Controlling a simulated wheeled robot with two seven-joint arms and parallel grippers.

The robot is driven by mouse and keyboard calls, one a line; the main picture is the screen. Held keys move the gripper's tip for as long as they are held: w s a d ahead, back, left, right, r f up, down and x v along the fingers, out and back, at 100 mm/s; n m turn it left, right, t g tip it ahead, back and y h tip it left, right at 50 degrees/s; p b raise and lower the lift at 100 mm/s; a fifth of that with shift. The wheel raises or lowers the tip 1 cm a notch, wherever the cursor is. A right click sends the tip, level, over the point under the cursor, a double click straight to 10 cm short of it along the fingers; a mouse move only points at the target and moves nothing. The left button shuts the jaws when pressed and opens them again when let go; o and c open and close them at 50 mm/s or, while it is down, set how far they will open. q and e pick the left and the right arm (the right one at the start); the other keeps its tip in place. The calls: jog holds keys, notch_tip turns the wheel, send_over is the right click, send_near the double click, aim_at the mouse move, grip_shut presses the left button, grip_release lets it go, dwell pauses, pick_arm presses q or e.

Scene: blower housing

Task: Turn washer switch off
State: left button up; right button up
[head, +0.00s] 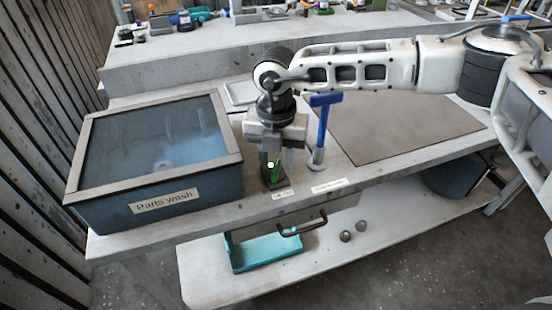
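The washer switch (272,179) is a small dark box with green parts and a white dot on the bench, at the front right corner of the parts washer (153,153). A small label, too small to read surely, lies in front of it. My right gripper (275,162) points down over the switch, fingers apart, with green showing between them. It hides the switch's upper part, and I cannot tell whether a finger touches it. The washer is a blue box with a clear lid and a "Parts wash" label. My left gripper is not in view.
A blue-handled tool (321,130) stands upright close to the right of my gripper. A grey mat (400,128) lies further right, mostly clear. Below the bench are a handle (303,226), a teal tray (265,253) and two small balls (353,231). A raised shelf with items runs behind.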

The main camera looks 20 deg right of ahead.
jog(key=shift+f, duration=0.65)
grip_shut()
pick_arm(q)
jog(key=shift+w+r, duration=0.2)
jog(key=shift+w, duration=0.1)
